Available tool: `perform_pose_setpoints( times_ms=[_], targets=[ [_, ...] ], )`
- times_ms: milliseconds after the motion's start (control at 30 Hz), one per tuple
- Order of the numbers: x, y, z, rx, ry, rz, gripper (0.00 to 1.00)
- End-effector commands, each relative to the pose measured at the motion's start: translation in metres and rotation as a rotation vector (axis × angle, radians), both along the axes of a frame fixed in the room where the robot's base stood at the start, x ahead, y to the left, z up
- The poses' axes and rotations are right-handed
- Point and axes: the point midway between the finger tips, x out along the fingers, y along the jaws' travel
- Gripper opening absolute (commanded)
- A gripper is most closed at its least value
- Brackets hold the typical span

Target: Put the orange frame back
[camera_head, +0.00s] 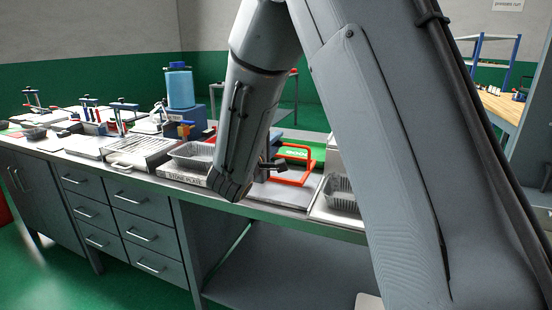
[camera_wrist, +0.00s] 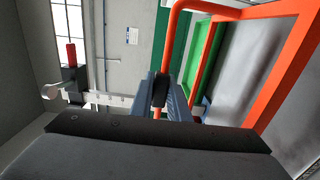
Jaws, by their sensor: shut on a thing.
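The orange frame (camera_head: 309,162) is a thin open frame standing upright over the right part of the bench in the head view. It also shows large in the wrist view (camera_wrist: 292,62), with one bar running down between the fingers. My gripper (camera_wrist: 160,92) is shut on that bar. In the head view the gripper (camera_head: 272,165) is partly hidden behind my arm, at the frame's left side. A green panel (camera_head: 296,153) lies behind the frame. I cannot tell whether the frame's lower edge touches the grey plate below.
A blue bottle (camera_head: 179,86) stands further back. Several clamps and fixtures crowd the bench's left part.

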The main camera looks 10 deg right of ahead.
Motion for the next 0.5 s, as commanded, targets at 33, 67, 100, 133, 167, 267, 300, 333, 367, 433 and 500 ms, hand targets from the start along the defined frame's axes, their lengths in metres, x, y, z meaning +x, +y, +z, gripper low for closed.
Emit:
perform_pose_setpoints(
  times_ms=[33, 67, 100, 133, 167, 267, 300, 333, 367, 433, 500],
  targets=[
    [0.000, 0.000, -0.003, 0.000, 0.000, 0.000, 0.00],
    [0.000, 0.000, -0.005, 0.000, -0.001, -0.001, 0.00],
    [0.000, 0.000, -0.007, 0.000, -0.001, -0.001, 0.00],
    [0.000, -0.001, -0.009, -0.001, -0.001, -0.001, 0.00],
    [0.000, -0.001, -0.012, -0.001, 0.000, -0.002, 0.00],
    [0.000, -0.002, -0.026, -0.002, 0.001, -0.002, 0.00],
    [0.000, -0.002, -0.032, -0.002, 0.003, -0.002, 0.00],
    [0.000, -0.002, -0.036, -0.002, 0.001, -0.002, 0.00],
    [0.000, -0.002, -0.040, -0.001, 0.000, -0.002, 0.00],
    [0.000, -0.002, -0.045, -0.001, -0.002, -0.002, 0.00],
    [0.000, -0.002, -0.045, 0.000, -0.004, -0.002, 0.00]
  ],
)
